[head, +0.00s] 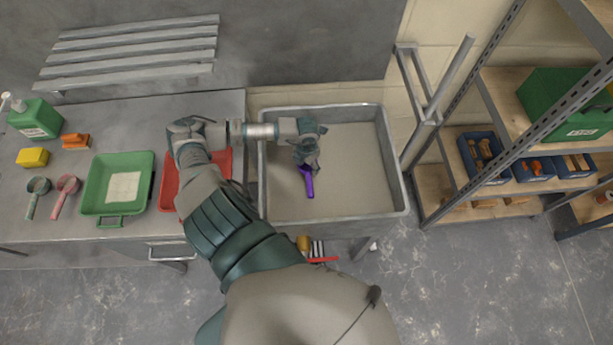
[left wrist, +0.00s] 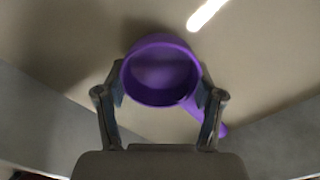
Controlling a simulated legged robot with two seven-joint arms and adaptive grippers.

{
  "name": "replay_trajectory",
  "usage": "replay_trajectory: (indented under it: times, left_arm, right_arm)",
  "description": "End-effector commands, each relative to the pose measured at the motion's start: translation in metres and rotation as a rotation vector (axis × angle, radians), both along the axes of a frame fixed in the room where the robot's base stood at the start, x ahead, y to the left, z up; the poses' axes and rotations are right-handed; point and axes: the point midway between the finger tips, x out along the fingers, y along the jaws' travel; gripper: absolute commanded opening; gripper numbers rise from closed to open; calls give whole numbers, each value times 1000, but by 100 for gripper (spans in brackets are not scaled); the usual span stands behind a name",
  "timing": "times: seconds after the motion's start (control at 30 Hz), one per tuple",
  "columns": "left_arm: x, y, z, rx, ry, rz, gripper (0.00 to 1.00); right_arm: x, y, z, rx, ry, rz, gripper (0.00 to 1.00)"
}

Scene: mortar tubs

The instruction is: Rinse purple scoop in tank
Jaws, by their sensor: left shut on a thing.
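The purple scoop (head: 307,180) is held by my left gripper (head: 305,160) over the left part of the tank (head: 402,208) in the head view. In the left wrist view the scoop (left wrist: 162,72) shows its round bowl between the two fingers of my left gripper (left wrist: 161,88), with its handle pointing down to the right. The fingers are shut on the bowl's sides. The tank is a grey, rectangular basin with a pale inside. I cannot tell whether the scoop touches what is in the tank. My right gripper is not in view.
Left of the tank, a metal table holds a red tray (head: 168,185) partly behind my arm, a green tray (head: 146,192), a green scoop (head: 38,186), a pink scoop (head: 67,184) and a yellow block (head: 32,157). Shelves with bins (head: 533,169) stand at the right.

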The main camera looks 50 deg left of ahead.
Motion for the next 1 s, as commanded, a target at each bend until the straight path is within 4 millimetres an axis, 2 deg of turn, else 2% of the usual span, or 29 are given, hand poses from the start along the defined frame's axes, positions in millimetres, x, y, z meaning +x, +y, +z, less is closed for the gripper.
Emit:
replay_trajectory:
  times: [0.03, 0.17, 1.0]
  left_arm:
    - [0, 0, 8, 0, -1, 0, 30]
    - [0, 0, 19, 0, 0, 0, 30]
    - [0, 0, 92, -1, 1, 0, 30]
  right_arm:
    - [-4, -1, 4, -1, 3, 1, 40]
    - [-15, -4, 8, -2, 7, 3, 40]
    - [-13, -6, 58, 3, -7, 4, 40]
